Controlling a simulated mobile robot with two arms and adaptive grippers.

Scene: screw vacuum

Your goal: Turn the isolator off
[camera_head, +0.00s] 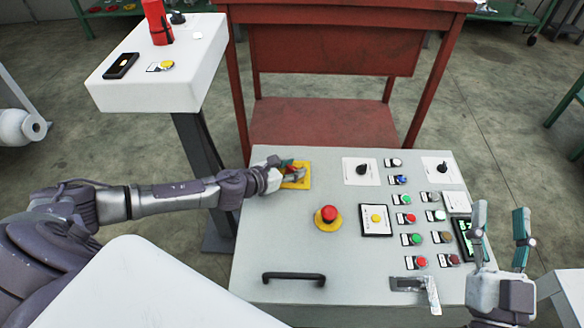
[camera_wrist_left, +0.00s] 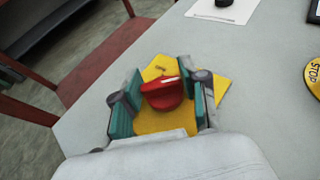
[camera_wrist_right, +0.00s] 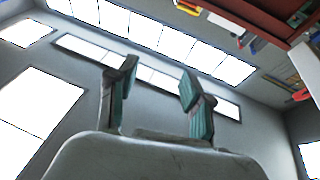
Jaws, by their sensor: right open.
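The isolator is a red rotary knob (camera_wrist_left: 165,92) on a yellow plate (camera_wrist_left: 160,122). In the left wrist view the knob's ridge lies roughly across the gap between my fingers. My left gripper (camera_wrist_left: 163,103) is open around it, with one teal-padded finger on each side and a gap still visible beside the knob. In the head view my left gripper (camera_head: 285,175) covers most of the knob, and the yellow plate (camera_head: 304,182) shows at the panel's back left corner. My right gripper (camera_head: 501,222) is open and empty, raised at the panel's right side, fingers pointing up.
The grey panel (camera_head: 262,240) bears a red emergency stop (camera_head: 329,214), black rotary switches (camera_head: 362,168), several coloured buttons and a black handle (camera_head: 293,277). A red table (camera_head: 330,120) stands behind. A white pedestal (camera_head: 130,95) with a red cylinder (camera_head: 157,20) stands back left.

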